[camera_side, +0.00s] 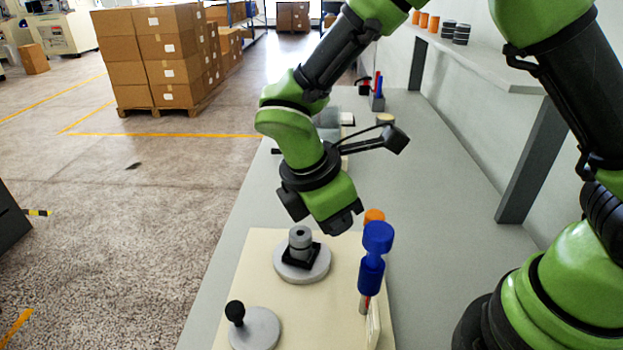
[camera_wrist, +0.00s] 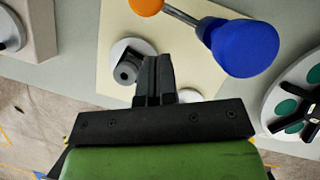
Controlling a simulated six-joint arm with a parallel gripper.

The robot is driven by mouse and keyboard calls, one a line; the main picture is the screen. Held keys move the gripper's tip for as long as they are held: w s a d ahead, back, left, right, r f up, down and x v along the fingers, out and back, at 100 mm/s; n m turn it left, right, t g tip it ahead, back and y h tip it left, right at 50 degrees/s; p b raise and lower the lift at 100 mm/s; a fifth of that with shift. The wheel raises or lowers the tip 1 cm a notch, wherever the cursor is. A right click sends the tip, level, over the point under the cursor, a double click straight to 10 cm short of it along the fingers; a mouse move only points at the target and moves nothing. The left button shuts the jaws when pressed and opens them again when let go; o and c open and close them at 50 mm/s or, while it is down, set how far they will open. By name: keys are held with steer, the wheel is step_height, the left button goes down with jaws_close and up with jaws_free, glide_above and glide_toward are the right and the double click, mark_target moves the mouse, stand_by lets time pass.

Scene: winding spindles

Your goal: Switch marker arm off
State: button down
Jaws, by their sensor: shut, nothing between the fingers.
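A cream board (camera_side: 255,262) lies on the grey bench. On it is a round grey base with a black square block and a grey knob (camera_side: 300,238); the knob also shows in the wrist view (camera_wrist: 126,71), just left of my fingertips. Nearer the camera, another grey disc (camera_side: 256,330) carries an upright black ball-topped lever (camera_side: 235,312). A blue spindle-shaped piece (camera_side: 372,262) stands on a thin rod at the right, with an orange piece (camera_side: 374,215) behind it. My gripper (camera_wrist: 153,60) is shut and empty above the board. I cannot tell which part is the marker arm.
A pale disc with green circles (camera_wrist: 286,106) is at the right. A wall shelf (camera_side: 480,68) runs along the bench.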

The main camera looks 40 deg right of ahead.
steer(key=v, duration=1)
steer(key=shift+a, duration=0.35)
steer(key=shift+s, duration=0.1)
steer(key=s+d+r+m+t+y, duration=0.6)
steer(key=s+d+m, duration=0.5)
steer(key=m, duration=0.7)
step_height(320, 180, up, 2)
steer(key=s+t, duration=0.2)
steer(key=shift+d+m+t, duration=0.3)
steer(key=shift+d, duration=0.1)
